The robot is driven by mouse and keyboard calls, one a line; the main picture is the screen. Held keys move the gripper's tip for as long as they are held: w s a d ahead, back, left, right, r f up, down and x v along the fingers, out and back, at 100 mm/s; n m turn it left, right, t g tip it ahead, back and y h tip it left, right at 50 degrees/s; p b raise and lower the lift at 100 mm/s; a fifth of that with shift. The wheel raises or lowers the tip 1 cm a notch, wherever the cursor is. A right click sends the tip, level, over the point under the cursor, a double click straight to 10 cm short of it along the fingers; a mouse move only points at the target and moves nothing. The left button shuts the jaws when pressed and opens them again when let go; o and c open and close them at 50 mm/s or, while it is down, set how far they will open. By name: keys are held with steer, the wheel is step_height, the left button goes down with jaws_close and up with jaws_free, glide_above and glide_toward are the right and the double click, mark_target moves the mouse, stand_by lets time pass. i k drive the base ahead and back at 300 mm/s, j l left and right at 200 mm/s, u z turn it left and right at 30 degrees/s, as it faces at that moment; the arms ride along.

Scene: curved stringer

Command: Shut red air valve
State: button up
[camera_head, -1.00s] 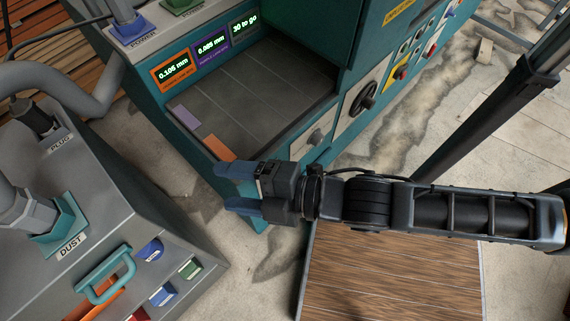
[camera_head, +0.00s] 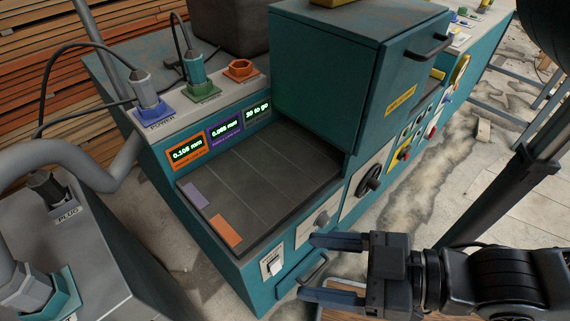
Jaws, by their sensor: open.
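I cannot pick out a valve marked as the red air valve in the head view. Small red controls show on the teal machine's front: a red knob on a yellow plate (camera_head: 404,154) and a red button (camera_head: 432,131) further right. I cannot tell whether either is the valve.
The teal machine (camera_head: 230,268) fills the middle, with a black handwheel (camera_head: 370,180) and a round knob (camera_head: 321,219) on its front. A grey cabinet (camera_head: 105,265) stands at lower left. A dark post rises at right. Concrete floor shows between.

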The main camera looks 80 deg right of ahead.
mark_target(429, 137)
steer(key=k+j, duration=0.35)
steer(key=k, duration=0.2)
steer(key=z, duration=0.45)
steer(key=k+z, duration=0.15)
steer(key=z, duration=0.35)
steer(key=k+z, duration=0.1)
steer(key=z, duration=1.5)
